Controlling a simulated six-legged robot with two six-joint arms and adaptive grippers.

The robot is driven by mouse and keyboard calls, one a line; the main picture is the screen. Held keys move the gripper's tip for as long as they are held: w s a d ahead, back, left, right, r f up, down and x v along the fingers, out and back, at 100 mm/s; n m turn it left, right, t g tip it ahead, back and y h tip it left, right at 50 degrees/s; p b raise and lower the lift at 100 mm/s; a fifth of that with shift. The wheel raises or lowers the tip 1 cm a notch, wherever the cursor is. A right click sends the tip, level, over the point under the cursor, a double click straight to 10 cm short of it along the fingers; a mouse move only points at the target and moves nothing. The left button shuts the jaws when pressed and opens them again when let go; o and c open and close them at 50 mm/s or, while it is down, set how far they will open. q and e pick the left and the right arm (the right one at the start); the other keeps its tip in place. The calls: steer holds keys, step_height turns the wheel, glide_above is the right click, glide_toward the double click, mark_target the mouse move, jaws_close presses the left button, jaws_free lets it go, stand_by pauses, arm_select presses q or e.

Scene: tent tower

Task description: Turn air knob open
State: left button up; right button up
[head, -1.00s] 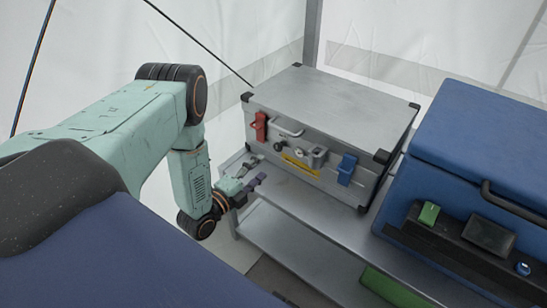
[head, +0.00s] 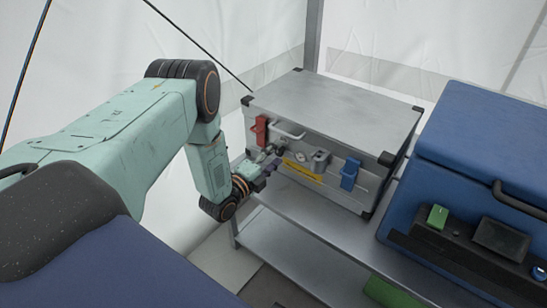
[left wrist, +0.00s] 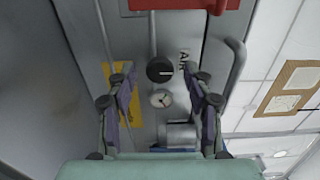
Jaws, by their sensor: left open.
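The air knob (left wrist: 160,69) is a round black knob with a white line, beside an "AIR" label on the front of the grey metal case (head: 335,112). My left gripper (head: 268,161) is open in front of the case. In the left wrist view its two fingers (left wrist: 160,82) stand on either side of the knob, with clear gaps and no visible contact. In the head view the gripper largely hides the knob. My right gripper is in neither view.
A small round gauge (left wrist: 161,99) sits beside the knob. The case front has a red latch (head: 260,131), a blue latch (head: 350,173) and a handle (head: 288,131). The case stands on a metal shelf (head: 295,199). A blue box (head: 480,150) stands at right.

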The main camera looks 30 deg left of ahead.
arm_select(q)
steer(key=shift+c, duration=0.4)
jaws_close()
